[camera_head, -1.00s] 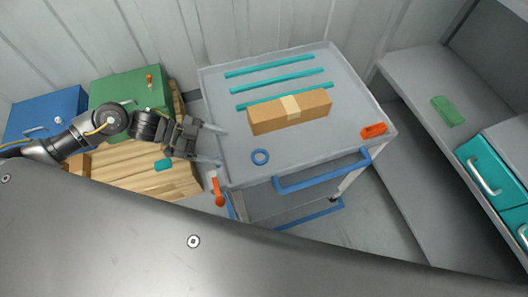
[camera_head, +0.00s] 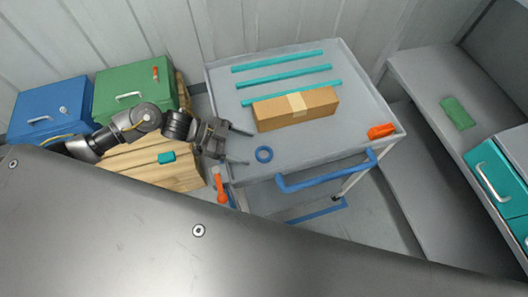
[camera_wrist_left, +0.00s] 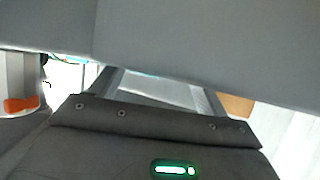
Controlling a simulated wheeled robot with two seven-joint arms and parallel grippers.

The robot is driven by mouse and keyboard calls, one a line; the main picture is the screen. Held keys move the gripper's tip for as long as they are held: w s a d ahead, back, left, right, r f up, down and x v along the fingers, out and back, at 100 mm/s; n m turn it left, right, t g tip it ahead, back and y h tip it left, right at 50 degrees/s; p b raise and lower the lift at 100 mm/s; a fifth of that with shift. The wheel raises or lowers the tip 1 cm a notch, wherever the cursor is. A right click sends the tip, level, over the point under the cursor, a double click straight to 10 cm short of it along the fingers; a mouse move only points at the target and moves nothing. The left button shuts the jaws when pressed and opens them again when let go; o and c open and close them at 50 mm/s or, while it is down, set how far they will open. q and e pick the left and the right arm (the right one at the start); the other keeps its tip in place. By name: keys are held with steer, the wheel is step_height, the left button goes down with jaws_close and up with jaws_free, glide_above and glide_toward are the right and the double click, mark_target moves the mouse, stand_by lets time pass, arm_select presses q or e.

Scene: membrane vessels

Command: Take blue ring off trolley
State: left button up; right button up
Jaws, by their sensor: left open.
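The blue ring (camera_head: 264,154) lies flat on the grey top of the trolley (camera_head: 220,82), near its front left corner. My left gripper (camera_head: 243,147) is open, with its two fingers apart over the trolley's left edge and pointing right. The ring is just to the right of the fingertips and apart from them. In the left wrist view, large grey surfaces fill most of the picture and the ring cannot be made out. My right gripper is in neither view.
A cardboard box (camera_head: 296,110) and several teal strips (camera_head: 281,71) lie on the trolley, with an orange item (camera_head: 381,131) at its right. An orange-handled item (camera_head: 221,184) hangs by the trolley's left side. Green (camera_head: 134,88) and blue (camera_head: 48,108) boxes stand at left.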

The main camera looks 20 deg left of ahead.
arm_select(q)
steer(key=p+x, duration=0.1)
steer(key=x, duration=0.3)
steer(key=shift+d, duration=0.45)
steer(key=c, duration=1.1)
